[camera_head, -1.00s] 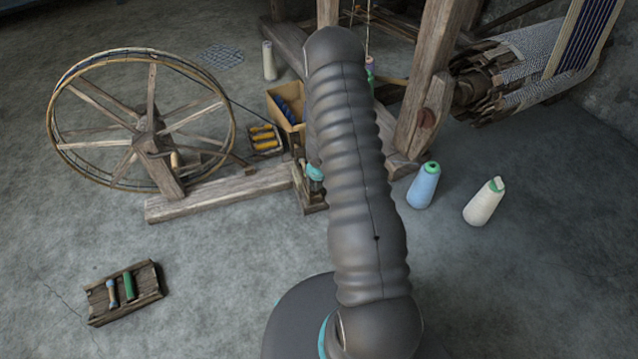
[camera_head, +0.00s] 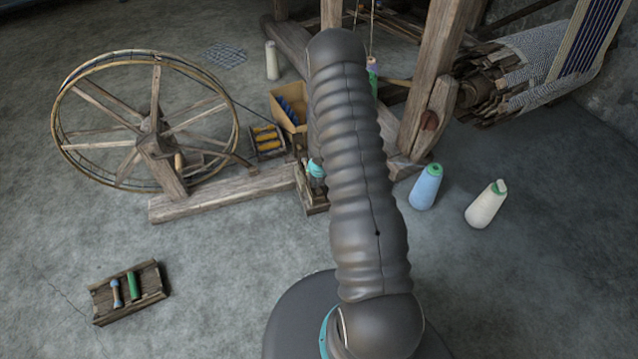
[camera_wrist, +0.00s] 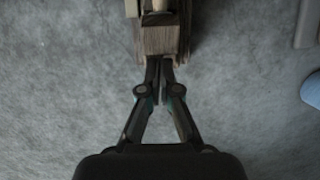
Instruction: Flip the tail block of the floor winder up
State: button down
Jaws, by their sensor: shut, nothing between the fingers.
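The floor winder stands left of centre in the head view, with a large spoked wheel (camera_head: 150,125) and a long wooden base beam (camera_head: 220,192) on the floor. At the beam's right end is a small wooden end piece (camera_head: 313,203), partly hidden by my arm; I cannot tell the tail block's tilt there. In the wrist view a wooden block (camera_wrist: 158,40) with a paler top is at the upper middle. My gripper (camera_wrist: 161,62) is shut and empty, its fingertips at the block's near end; whether they touch is unclear.
A tray of yellow bobbins (camera_head: 267,141) and a bin (camera_head: 287,108) sit behind the beam. A wooden tray (camera_head: 128,292) lies front left. Floor between is clear.

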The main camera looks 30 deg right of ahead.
jog(key=s+r+p, duration=0.3)
jog(key=s+r, duration=0.3)
jog(key=r, duration=0.3)
jog(key=shift+r, duration=0.15)
dwell(0.8)
